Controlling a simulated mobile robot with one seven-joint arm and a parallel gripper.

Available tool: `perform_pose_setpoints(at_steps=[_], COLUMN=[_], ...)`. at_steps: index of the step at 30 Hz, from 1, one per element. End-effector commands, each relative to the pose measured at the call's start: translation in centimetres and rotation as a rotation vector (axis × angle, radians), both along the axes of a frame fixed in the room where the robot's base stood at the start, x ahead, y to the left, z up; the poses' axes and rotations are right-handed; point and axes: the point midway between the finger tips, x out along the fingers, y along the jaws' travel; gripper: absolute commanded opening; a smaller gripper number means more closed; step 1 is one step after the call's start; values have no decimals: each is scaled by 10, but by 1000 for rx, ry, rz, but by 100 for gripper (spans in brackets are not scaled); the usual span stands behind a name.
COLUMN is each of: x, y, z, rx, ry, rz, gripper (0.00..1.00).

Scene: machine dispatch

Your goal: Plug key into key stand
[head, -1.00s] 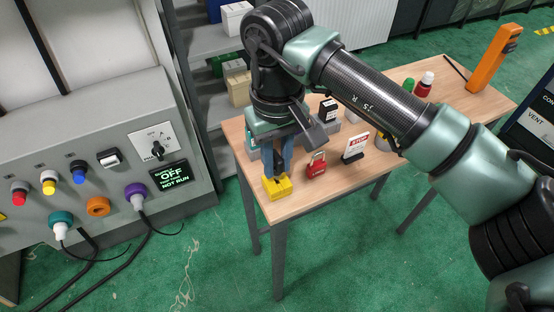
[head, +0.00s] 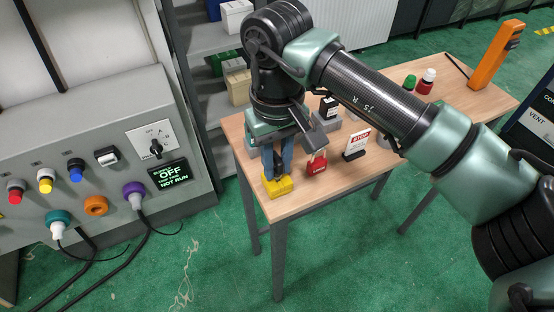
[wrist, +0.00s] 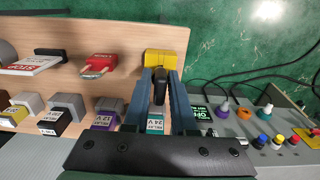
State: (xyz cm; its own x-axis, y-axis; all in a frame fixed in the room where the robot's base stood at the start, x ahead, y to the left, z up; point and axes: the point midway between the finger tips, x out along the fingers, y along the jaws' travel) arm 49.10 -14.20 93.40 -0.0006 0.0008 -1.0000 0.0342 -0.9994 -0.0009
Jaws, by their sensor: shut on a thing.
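The yellow key stand (head: 277,187) sits at the front left corner of the wooden table. It also shows in the wrist view (wrist: 168,60), just beyond my fingertips. My gripper (head: 277,173) points down over the stand, its two blue-grey fingers close together. In the wrist view the gripper (wrist: 160,75) is shut on a black key (wrist: 161,88), which lies between the fingers and reaches to the stand's near side. Whether the key's tip is inside the stand is hidden.
A red padlock (head: 317,165) and a white STOP sign (head: 357,145) stand right of the gripper. Labelled relay blocks (wrist: 107,112) sit close by. The grey control panel (head: 90,150) with buttons is at left. An orange device (head: 495,55) stands at the table's far right.

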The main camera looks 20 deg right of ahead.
Motion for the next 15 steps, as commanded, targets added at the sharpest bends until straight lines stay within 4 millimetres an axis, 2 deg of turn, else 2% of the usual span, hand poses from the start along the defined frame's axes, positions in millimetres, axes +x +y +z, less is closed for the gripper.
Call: perform_pose_setpoints(at_steps=[14,15], x=[0,0], y=[0,0], z=[-7,-7], rx=[0,0], ry=[-1,-1], rz=[-1,0], gripper=[0,28])
